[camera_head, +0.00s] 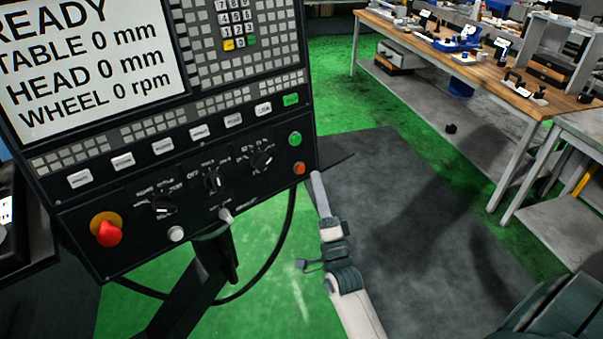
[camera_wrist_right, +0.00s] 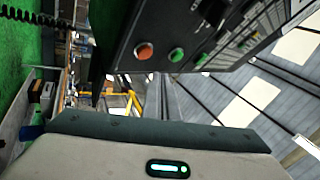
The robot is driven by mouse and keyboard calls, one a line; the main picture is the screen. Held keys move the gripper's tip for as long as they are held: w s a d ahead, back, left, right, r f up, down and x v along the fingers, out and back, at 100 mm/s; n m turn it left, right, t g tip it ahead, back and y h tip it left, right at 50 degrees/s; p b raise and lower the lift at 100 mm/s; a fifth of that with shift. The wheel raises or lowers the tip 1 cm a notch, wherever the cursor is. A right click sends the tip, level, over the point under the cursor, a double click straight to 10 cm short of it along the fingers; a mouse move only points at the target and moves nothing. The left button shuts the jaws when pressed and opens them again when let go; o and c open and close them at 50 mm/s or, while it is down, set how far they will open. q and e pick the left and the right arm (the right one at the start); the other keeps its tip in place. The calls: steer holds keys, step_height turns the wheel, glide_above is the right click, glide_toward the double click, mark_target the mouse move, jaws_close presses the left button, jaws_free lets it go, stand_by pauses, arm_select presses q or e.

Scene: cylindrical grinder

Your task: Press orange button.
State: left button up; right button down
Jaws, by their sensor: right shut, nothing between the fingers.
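The orange button (camera_head: 299,168) is a small round button at the lower right edge of the black control panel (camera_head: 75,200), just below a round green button (camera_head: 294,138). In the right wrist view the orange button (camera_wrist_right: 144,51) sits beside the green one (camera_wrist_right: 177,55). My right gripper (camera_head: 316,178) is shut and empty. In the head view its tip shows just right of and slightly below the orange button, by the panel's edge. I cannot tell the exact gap, but I see no clear contact. My left gripper is not in view.
A red mushroom knob (camera_head: 107,232) on a yellow base and a white knob (camera_head: 176,234) are at the panel's lower left. Rotary switches lie between. The screen (camera_head: 90,60) reads READY. A cable hangs below. A workbench (camera_head: 480,70) stands far right, with open floor before it.

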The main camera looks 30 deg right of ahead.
steer(key=shift+w+a+f+b, duration=0.1)
steer(key=shift+w+b, duration=0.05)
steer(key=shift+w, duration=0.45)
steer(key=shift+w+a+f+b, duration=0.1)
steer(key=shift+w+b, duration=0.05)
steer(key=shift+w, duration=0.4)
steer(key=shift+w+a+f+b, duration=0.15)
steer(key=shift+w+b, duration=0.15)
steer(key=shift+w, duration=0.5)
stand_by(2.0)
steer(key=shift+s, duration=0.1)
stand_by(0.4)
steer(key=shift+s+p, duration=0.35)
steer(key=shift+s, duration=0.4)
steer(key=shift+r, duration=0.2)
steer(key=s, duration=0.1)
steer(key=s+p, duration=0.1)
steer(key=s, duration=0.1)
steer(key=s+d+p, duration=0.1)
steer(key=shift+s+r, duration=0.4)
steer(key=shift+f, duration=0.1)
stand_by(0.5)
